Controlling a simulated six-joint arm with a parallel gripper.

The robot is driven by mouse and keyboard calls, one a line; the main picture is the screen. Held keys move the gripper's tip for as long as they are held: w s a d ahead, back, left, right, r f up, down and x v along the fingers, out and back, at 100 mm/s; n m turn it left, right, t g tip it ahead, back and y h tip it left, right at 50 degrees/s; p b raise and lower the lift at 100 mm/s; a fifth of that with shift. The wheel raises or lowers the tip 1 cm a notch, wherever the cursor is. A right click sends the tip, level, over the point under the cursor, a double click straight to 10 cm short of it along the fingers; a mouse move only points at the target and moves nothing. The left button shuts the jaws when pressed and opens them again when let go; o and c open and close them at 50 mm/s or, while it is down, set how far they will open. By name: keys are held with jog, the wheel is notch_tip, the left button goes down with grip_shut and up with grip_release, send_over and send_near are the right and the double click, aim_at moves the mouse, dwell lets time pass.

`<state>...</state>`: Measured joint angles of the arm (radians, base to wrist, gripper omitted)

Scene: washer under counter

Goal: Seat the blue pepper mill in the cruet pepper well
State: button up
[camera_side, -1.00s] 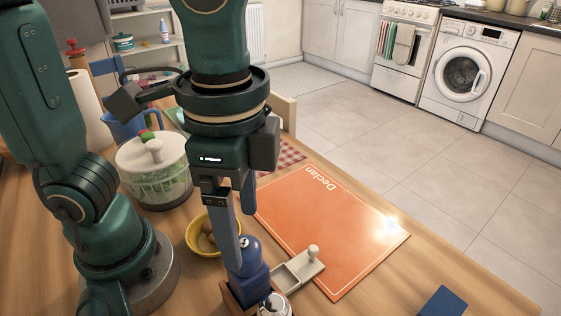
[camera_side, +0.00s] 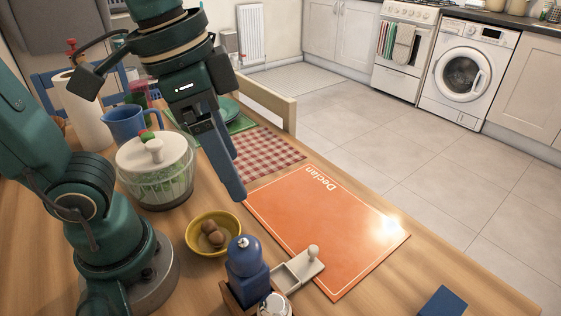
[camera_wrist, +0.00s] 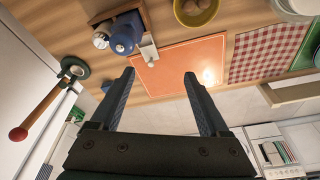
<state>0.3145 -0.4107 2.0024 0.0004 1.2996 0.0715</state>
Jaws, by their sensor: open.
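The blue pepper mill (camera_side: 245,262) stands upright in the wooden cruet (camera_side: 230,298), beside a silver-topped shaker (camera_side: 274,305). The cruet wall hides the mill's base, so its depth in the well cannot be seen. In the wrist view, the mill (camera_wrist: 123,40) shows at the upper left, with the cruet rim (camera_wrist: 119,11) around it. My gripper (camera_side: 238,190) is raised above the table, well apart from the mill. In the wrist view my gripper (camera_wrist: 159,77) is open, with nothing between its fingers.
A small pale tray with a knob (camera_side: 301,268) sits right against the cruet. An orange mat (camera_side: 325,225) lies to the right. A yellow bowl (camera_side: 214,233) and a lidded salad spinner (camera_side: 155,170) stand to the left. A blue block (camera_side: 443,302) lies at front right.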

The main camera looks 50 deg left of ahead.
jog(key=a+f+n+t, duration=0.3)
jog(key=a+f+n, duration=0.1)
jog(key=a, duration=0.1)
jog(key=shift+a+f+y, duration=0.15)
jog(key=shift+f+y, duration=0.2)
jog(key=shift+y, duration=0.05)
jog(key=shift+w, duration=0.1)
